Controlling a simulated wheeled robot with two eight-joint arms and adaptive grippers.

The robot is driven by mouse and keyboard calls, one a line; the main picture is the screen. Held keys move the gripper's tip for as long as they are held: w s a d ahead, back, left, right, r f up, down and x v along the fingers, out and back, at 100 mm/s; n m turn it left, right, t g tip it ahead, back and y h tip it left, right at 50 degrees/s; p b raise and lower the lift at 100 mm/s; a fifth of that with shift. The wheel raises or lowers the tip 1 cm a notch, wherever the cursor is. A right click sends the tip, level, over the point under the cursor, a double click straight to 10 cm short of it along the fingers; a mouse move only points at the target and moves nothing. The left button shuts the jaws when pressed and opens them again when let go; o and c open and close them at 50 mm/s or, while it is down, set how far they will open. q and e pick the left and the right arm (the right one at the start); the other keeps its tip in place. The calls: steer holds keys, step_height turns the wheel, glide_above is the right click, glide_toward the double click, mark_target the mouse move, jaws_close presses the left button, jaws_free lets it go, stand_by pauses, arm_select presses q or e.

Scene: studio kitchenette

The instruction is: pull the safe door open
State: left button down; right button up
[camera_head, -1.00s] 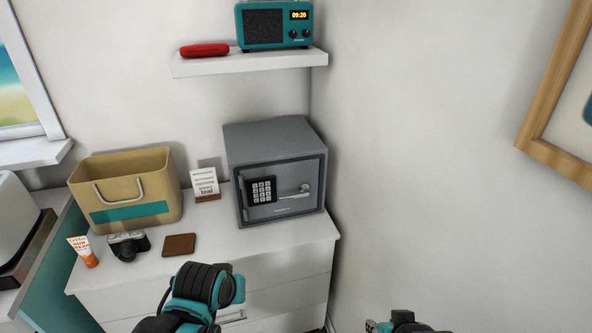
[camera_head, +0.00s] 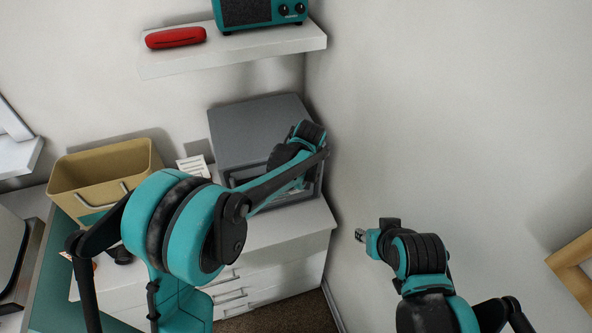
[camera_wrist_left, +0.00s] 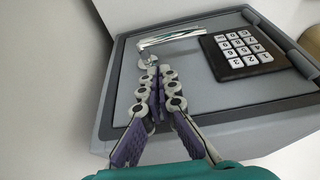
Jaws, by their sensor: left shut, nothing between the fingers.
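The grey safe (camera_head: 255,128) stands on the white dresser in the corner; my left arm hides most of its front in the head view. The left wrist view shows its door (camera_wrist_left: 195,88) seated in the frame, with a black keypad (camera_wrist_left: 242,52) and a silver lever handle (camera_wrist_left: 176,37). My left gripper (camera_wrist_left: 152,73) is shut and empty. Its fingertips are in front of the door, close to the handle's pivot end; I cannot tell whether they touch it. My right gripper (camera_head: 361,235) is off to the right, away from the safe, its fingers too small to read.
The tan basket (camera_head: 75,172) and a white card (camera_head: 193,167) are left of the safe on the dresser (camera_head: 290,232). A shelf (camera_head: 240,50) above holds a red case (camera_head: 175,37) and a teal radio (camera_head: 258,12). The wall stands close on the safe's right.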

arm_select(q)
steer(key=b+x, duration=0.1)
steer(key=x, duration=0.7)
steer(key=shift+w, duration=0.15)
steer(key=shift+f, duration=0.15)
